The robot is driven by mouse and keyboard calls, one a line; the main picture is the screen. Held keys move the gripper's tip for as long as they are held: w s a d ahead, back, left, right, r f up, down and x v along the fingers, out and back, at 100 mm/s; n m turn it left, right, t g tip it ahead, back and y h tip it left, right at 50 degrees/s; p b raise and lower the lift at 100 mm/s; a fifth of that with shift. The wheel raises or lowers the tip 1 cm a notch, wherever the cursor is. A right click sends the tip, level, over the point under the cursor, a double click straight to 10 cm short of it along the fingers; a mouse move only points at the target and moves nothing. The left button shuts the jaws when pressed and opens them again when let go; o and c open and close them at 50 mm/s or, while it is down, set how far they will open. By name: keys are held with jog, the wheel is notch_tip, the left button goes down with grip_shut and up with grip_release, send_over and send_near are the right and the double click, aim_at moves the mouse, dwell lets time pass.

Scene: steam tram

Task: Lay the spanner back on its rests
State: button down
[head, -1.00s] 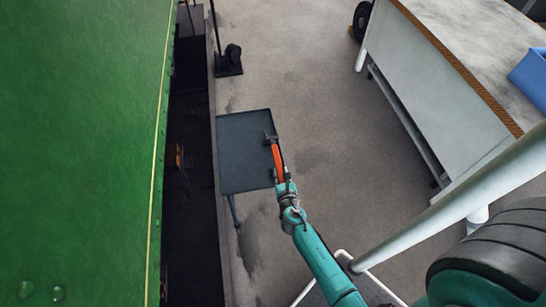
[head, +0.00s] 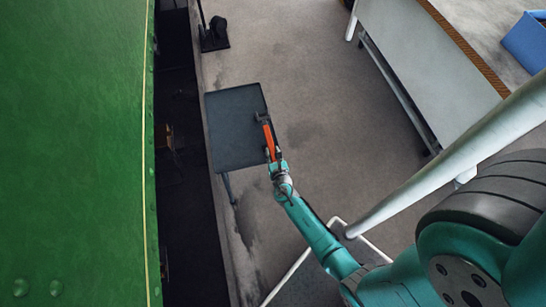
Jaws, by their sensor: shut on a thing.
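A spanner (head: 268,136) with an orange handle and a dark head shows in the head view. It lies along the right side of a dark flat-topped stand (head: 228,130), its head toward the far side. My gripper (head: 275,160) is shut on its near end, at the stand's right edge. I cannot tell whether the spanner touches the top or is held above it. The rests cannot be made out clearly; the spanner and gripper may cover them.
A green panelled side (head: 75,150) and a dark pit (head: 182,160) lie to the left. A pale slanting pole (head: 450,160) crosses the right side. Floor between stand and bench is clear.

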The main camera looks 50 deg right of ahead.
jog(key=shift+f, duration=1.85)
jog(key=shift+f, duration=0.3)
jog(key=c, duration=0.9)
grip_release()
jog(key=shift+o, duration=0.2)
